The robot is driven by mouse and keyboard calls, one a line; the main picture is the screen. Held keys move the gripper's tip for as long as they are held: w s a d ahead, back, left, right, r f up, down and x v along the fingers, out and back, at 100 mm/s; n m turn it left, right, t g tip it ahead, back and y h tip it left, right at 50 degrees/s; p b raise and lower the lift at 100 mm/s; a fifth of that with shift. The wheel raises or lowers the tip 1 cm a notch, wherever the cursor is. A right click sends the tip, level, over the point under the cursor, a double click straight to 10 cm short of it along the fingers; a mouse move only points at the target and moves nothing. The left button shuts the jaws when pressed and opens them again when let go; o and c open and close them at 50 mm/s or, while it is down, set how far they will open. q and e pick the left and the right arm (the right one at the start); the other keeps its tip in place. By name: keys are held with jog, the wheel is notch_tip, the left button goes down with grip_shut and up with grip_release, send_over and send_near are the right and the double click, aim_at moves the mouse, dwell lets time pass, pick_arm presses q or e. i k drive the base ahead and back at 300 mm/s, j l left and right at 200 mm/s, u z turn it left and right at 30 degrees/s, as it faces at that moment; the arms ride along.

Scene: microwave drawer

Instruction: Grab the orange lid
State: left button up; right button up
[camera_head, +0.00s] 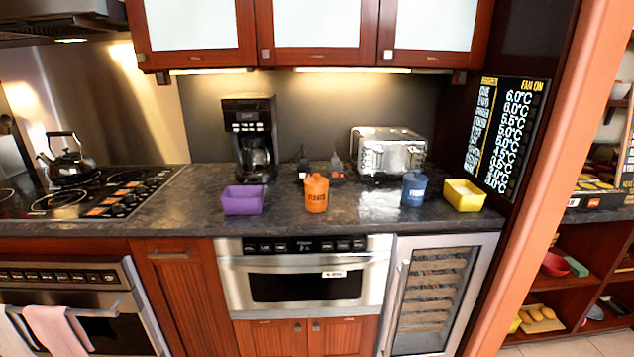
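An orange canister (316,196) with dark lettering stands upright on the dark countertop, between a purple container and a blue canister. Its orange lid (316,180), with a small knob on top, sits on the canister. Neither of my grippers shows in the head view, so nothing is seen touching the lid.
A purple container (243,202) stands left of the canister. A blue canister (414,188) and a yellow container (464,195) stand to its right. A coffee maker (250,138) and a toaster (388,152) are behind. The microwave drawer (304,282) is below the counter (362,214).

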aim_at(316, 180)
jog(key=i+z, duration=0.85)
jog(key=i+j, duration=0.05)
